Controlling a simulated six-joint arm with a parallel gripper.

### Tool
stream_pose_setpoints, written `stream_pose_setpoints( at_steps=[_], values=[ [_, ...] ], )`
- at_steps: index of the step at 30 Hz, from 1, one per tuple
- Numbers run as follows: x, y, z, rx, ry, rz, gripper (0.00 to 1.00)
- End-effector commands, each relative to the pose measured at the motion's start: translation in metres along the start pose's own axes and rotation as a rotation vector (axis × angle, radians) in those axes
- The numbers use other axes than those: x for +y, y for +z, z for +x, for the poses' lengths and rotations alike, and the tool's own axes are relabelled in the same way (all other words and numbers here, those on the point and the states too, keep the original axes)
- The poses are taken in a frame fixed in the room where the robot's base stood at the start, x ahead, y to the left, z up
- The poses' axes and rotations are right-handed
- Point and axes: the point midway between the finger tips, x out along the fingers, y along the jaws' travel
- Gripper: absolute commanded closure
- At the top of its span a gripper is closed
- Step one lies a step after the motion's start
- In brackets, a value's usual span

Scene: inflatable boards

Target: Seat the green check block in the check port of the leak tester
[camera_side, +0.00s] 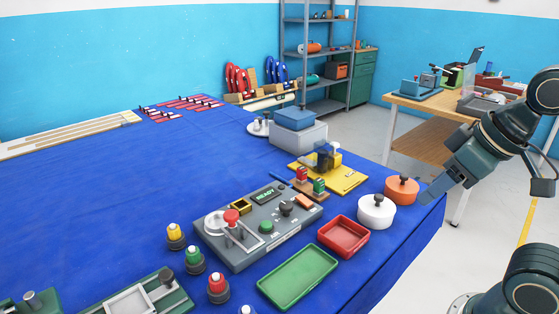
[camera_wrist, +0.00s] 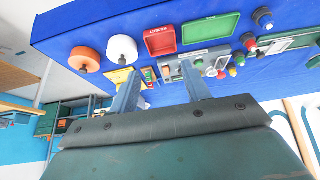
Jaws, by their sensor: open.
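The green check block (camera_side: 319,186) stands upright in a small brown rack beside a red block (camera_side: 302,175). Both also show small in the wrist view, the green one (camera_wrist: 150,84) near my left finger. The grey leak tester (camera_side: 265,244) lies in front of the rack, with a lit READY display. A square yellow-rimmed opening (camera_side: 241,206) on its top looks like the check port and appears empty. My gripper (camera_side: 428,194) is at the right, above the table's edge and well apart from the block. In the wrist view its fingers (camera_wrist: 160,92) are spread with nothing between them.
White (camera_side: 376,213) and orange (camera_side: 402,190) round pots stand between my gripper and the rack. A red tray (camera_side: 343,236) and a green tray (camera_side: 298,278) lie in front. A yellow fixture (camera_side: 330,174) stands behind the rack. The blue table (camera_side: 120,210) is clear at left.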

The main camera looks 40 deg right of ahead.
Motion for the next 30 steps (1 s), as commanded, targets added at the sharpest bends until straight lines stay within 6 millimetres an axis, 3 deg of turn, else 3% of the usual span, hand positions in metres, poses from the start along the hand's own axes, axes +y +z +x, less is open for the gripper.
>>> stream_pose_setpoints(
  at_steps=[8,20,30],
  values=[
    [0.003,-0.023,-0.002,-0.037,0.004,-0.105,0.53],
    [0.016,-0.1,0.011,-0.154,-0.019,-0.474,0.53],
    [0.034,-0.163,0.044,-0.252,-0.084,-0.802,0.53]
  ],
)
